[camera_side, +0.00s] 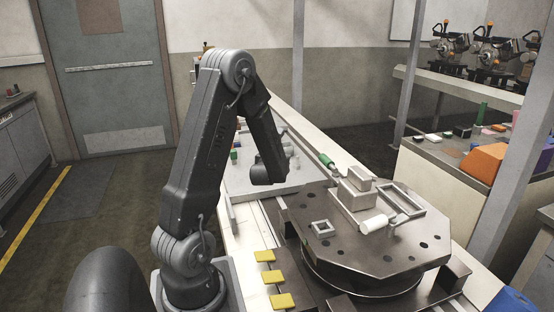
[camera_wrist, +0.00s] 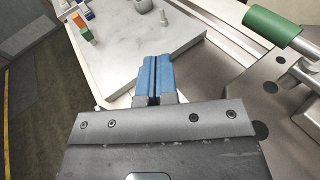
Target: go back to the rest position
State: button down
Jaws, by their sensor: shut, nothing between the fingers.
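My gripper (camera_wrist: 155,78) shows in the wrist view with its two blue fingers together and nothing between them. The fingers point toward a pale grey plate (camera_wrist: 128,62) and appear to be above its near edge. In the side view my arm is bent at the elbow, with its wrist hanging down between the plate (camera_side: 240,184) and the dark turntable fixture (camera_side: 375,259). The fingers themselves cannot be made out in the side view.
The turntable carries grey blocks (camera_side: 356,197), a white cylinder (camera_side: 374,223) and a green-handled clamp (camera_side: 327,160). The clamp's green handle (camera_wrist: 272,26) is right of my gripper. Yellow pads (camera_side: 273,277) lie in front.

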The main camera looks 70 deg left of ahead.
jog(key=s+d+r+n+g+y, duration=0.1)
jog(key=s+d+r+n+g, duration=0.5)
jog(key=d+n, duration=0.5)
jog(key=s+d+r+n+t+h, duration=0.1)
jog(key=d+n+h, duration=0.5)
jog(key=d, duration=0.8)
jog(key=s+d+r+n+t+h, duration=0.2)
jog(key=d+n+h, duration=0.5)
jog(key=d, duration=0.8)
jog(key=shift+r+n+h, duration=0.3)
jog(key=shift+r+h, duration=0.3)
jog(key=shift+r, duration=0.3)
